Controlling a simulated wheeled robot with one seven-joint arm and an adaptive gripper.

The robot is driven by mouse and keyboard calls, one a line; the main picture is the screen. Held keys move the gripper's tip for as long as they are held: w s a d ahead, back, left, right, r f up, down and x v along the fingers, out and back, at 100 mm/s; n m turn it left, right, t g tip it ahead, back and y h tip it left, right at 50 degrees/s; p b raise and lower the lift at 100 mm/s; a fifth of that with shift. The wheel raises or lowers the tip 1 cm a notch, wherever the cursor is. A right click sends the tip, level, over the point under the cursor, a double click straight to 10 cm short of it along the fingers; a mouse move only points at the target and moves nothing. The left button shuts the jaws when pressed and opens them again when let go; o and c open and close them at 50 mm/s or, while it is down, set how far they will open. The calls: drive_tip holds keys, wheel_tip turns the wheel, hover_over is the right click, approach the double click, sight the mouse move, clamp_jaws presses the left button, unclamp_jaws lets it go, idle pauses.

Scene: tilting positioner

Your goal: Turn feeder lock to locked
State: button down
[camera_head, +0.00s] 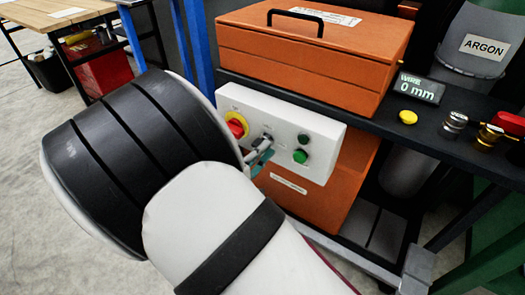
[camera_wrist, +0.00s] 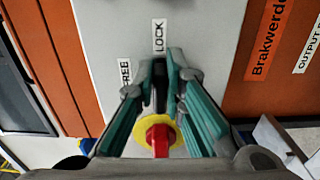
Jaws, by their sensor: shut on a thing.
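The feeder lock is a small black knob (camera_wrist: 159,92) on the pale control panel (camera_wrist: 105,25), seen in the wrist view between my fingertips. The LOCK label (camera_wrist: 159,36) is straight above it and the FREE label (camera_wrist: 124,73) is to its upper left. The visible part of the knob looks upright, toward LOCK; the fingers hide its sides. My gripper (camera_wrist: 160,80) is shut on the knob, with a teal finger on each side. In the head view my gripper (camera_head: 264,145) reaches the front of the white panel (camera_head: 322,125), and my arm covers part of it.
A red knob on a yellow ring (camera_head: 236,128) sits left of my gripper; it also shows below the fingertips in the wrist view (camera_wrist: 158,138). A dark button and a green button (camera_head: 301,157) are to the right. Orange boxes (camera_head: 330,50) stand above and below the panel.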

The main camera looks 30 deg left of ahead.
drive_tip(key=c, duration=1.7)
unclamp_jaws()
drive_tip(key=shift+f, duration=0.1)
drive_tip(key=shift+o, duration=0.2)
drive_tip(key=shift+s, duration=0.15)
drive_tip(key=s, duration=1.1)
drive_tip(key=shift+s+a, duration=0.4)
